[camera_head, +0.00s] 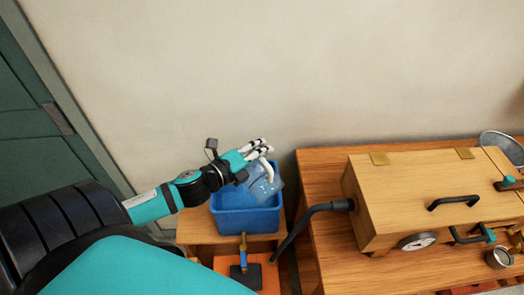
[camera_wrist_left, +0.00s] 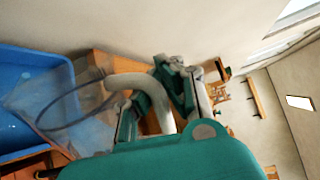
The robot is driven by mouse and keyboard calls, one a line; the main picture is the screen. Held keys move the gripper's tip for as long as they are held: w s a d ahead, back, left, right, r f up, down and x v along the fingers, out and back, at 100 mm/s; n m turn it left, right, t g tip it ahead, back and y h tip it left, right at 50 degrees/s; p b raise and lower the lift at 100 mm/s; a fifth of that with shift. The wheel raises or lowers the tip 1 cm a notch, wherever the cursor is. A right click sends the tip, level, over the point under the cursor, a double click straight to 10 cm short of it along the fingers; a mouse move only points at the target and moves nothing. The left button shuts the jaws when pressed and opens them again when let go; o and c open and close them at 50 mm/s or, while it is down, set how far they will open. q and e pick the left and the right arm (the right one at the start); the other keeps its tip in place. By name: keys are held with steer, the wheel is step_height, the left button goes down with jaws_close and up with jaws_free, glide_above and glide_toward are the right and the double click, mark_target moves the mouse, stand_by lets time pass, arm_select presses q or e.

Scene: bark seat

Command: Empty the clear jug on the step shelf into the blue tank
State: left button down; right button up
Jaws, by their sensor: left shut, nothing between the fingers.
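The clear jug (camera_head: 265,186), with a pale curved handle, is tilted over the blue tank (camera_head: 246,222). In the left wrist view the jug (camera_wrist_left: 62,112) shows see-through with a dark rim, in front of the blue tank (camera_wrist_left: 28,85). My left gripper (camera_head: 262,150) is above the tank at the jug's handle. In the left wrist view the handle curves beside the fingers of the left gripper (camera_wrist_left: 160,103), which are shut with nothing seen between their tips. I cannot tell the liquid level in the jug. My right gripper is out of view.
The tank stands on a wooden step shelf (camera_head: 197,230). A dark hose (camera_head: 300,225) runs down between box and shelf. A wall rises close behind.

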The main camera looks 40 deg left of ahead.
arm_select(q)
steer(key=shift+w+a+r+n+h, duration=0.2)
steer(key=shift+w+a+r+n, duration=0.25)
steer(key=shift+a+n, duration=0.2)
steer(key=shift+w+a+r+n+h, duration=0.2)
steer(key=shift+w+a+r+n, duration=0.15)
steer(key=shift+w+a+n, duration=0.25)
steer(key=d+f+m+b, duration=0.1)
steer(key=d+m, duration=0.1)
steer(key=s+d+f+m+y+b, duration=0.1)
steer(key=d+f+m, duration=0.1)
steer(key=d, duration=0.1)
steer(key=s+d+f+m+b, duration=0.1)
steer(key=d+m+b, duration=0.1)
steer(key=d, duration=0.1)
steer(key=shift+f+m+t+y, duration=0.25)
steer(key=shift+f+t+y, duration=0.1)
steer(key=shift+t+y, duration=0.05)
steer(key=shift+s+f+b, duration=0.1)
steer(key=shift+f+b, duration=0.3)
steer(key=shift+b, duration=0.05)
steer(key=s+d+f+m+t+b, duration=0.1)
steer(key=d+f+m+b, duration=0.3)
steer(key=f+m+b, duration=0.7)
steer(key=shift+f+m+t+b, duration=0.2)
steer(key=shift+m+t+b, duration=0.2)
steer(key=shift+t+b, duration=0.45)
